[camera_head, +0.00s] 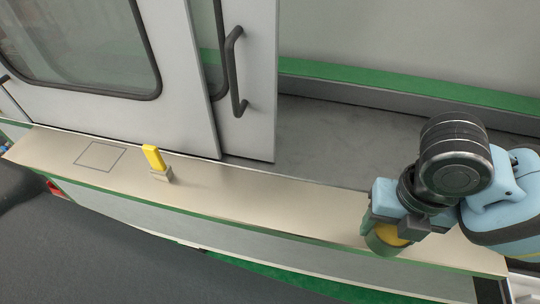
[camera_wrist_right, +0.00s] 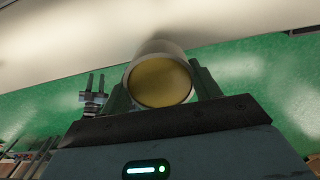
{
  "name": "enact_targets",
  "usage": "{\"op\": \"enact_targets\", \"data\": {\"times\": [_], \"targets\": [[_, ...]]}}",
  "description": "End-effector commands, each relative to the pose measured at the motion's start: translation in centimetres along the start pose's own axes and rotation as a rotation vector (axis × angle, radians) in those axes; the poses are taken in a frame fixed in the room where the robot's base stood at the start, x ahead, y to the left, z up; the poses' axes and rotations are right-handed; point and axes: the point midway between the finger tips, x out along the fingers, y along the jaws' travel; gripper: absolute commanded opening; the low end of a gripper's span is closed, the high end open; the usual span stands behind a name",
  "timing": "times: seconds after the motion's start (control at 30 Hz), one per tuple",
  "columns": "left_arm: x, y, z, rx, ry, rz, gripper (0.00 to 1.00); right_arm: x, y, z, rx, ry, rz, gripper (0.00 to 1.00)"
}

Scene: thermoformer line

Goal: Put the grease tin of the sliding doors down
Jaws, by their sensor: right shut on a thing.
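The grease tin (camera_head: 380,244) is a short round tin with a green side and a yellow top, at the lower right in the head view. My right gripper (camera_head: 393,226) is shut on it from above. In the right wrist view the tin (camera_wrist_right: 160,82) shows its round yellowish face and pale rim between the two fingers. It overlaps the front part of the beige ledge (camera_head: 260,200) in the head view; I cannot tell whether it touches the ledge. The sliding doors (camera_head: 190,60) stand behind the ledge at the left. My left gripper is not in view.
A thin dark square outline (camera_head: 100,156) is marked on the ledge's left end, with nothing on it. A yellow-handled piece (camera_head: 153,157) stands in a small grey holder beside it. The ledge between that holder and my right gripper is clear. Dark door handles (camera_head: 235,70) stick out above.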

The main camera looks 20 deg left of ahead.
Motion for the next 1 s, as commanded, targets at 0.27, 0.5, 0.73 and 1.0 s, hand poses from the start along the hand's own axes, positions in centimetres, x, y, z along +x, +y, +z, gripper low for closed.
{"op": "enact_targets", "data": {"times": [0.27, 0.5, 0.73, 1.0], "targets": [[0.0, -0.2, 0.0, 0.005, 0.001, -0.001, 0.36, 0.0, 0.0, 0.0, 0.001, 0.0, 0.0, 0.38], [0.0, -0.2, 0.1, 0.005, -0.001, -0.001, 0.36, 0.3, -2.0, 0.7, 0.008, 0.002, -0.002, 0.38], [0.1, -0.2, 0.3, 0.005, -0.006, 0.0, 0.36, 0.8, -7.0, 2.6, 0.01, 0.002, -0.003, 0.38], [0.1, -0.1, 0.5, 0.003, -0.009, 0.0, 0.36, 1.3, -12.2, 4.6, 0.007, 0.002, -0.001, 0.38]]}}
